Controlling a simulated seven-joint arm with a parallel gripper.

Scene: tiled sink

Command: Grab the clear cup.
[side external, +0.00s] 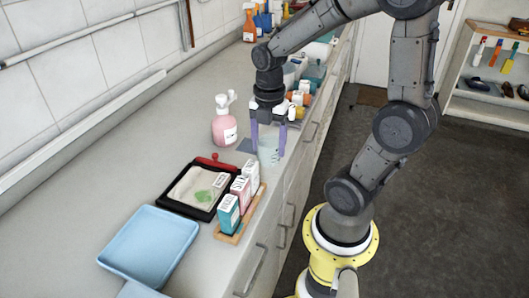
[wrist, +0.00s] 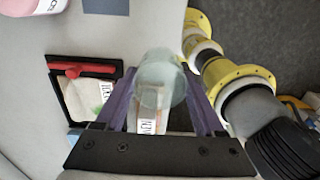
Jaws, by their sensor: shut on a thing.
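The clear cup (side external: 268,152) is a translucent, faintly greenish cup near the counter's front edge, between my gripper's purple fingers. In the wrist view the cup (wrist: 162,78) sits between the fingertips, and a labelled box shows beyond or through its lower part. My gripper (side external: 268,138) points down and is shut on the cup; it also shows in the wrist view (wrist: 160,100). Whether the cup's base touches the counter I cannot tell.
A pink pump bottle (side external: 224,122) stands left of the cup. A black tray with a red handle (side external: 198,188) and several small boxes on a wooden stand (side external: 240,212) are nearer the camera, with a blue tray (side external: 150,245). Bottles crowd the counter behind my gripper.

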